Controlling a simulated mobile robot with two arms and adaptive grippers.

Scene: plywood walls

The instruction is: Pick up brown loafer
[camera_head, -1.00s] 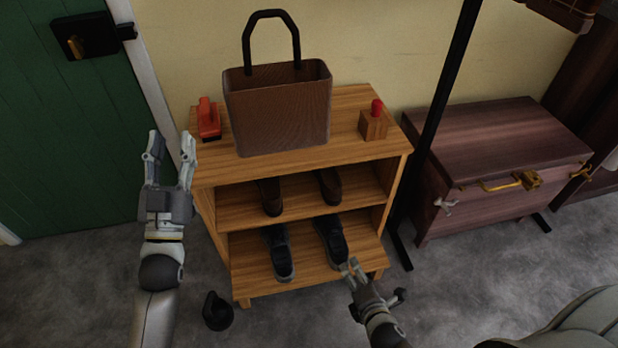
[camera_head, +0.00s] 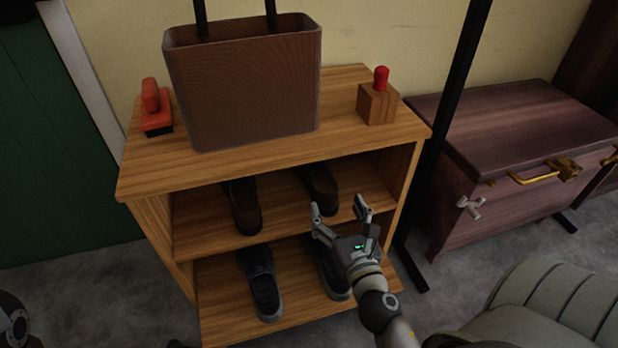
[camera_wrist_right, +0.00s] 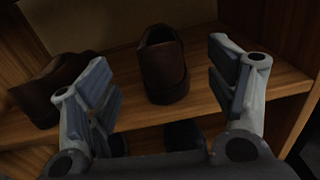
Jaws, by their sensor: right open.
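Two brown loafers stand on the upper inner shelf (camera_head: 285,205) of the wooden rack. The left loafer (camera_head: 243,205) is apart from my gripper. The right loafer (camera_head: 322,184) is just beyond my right gripper (camera_head: 338,205), which is open and empty at the shelf's front. In the right wrist view, this right loafer (camera_wrist_right: 163,68) shows between and beyond the two spread fingers (camera_wrist_right: 162,92). The left loafer (camera_wrist_right: 48,92) is partly behind the left finger there. My left gripper is out of view.
Dark shoes (camera_head: 262,282) stand on the lower shelf. A brown bag (camera_head: 243,90), a red-handled item (camera_head: 155,108) and a wooden block with a red top (camera_head: 377,103) stand on the rack top. A black pole (camera_head: 455,110) and a dark chest (camera_head: 520,150) are at right.

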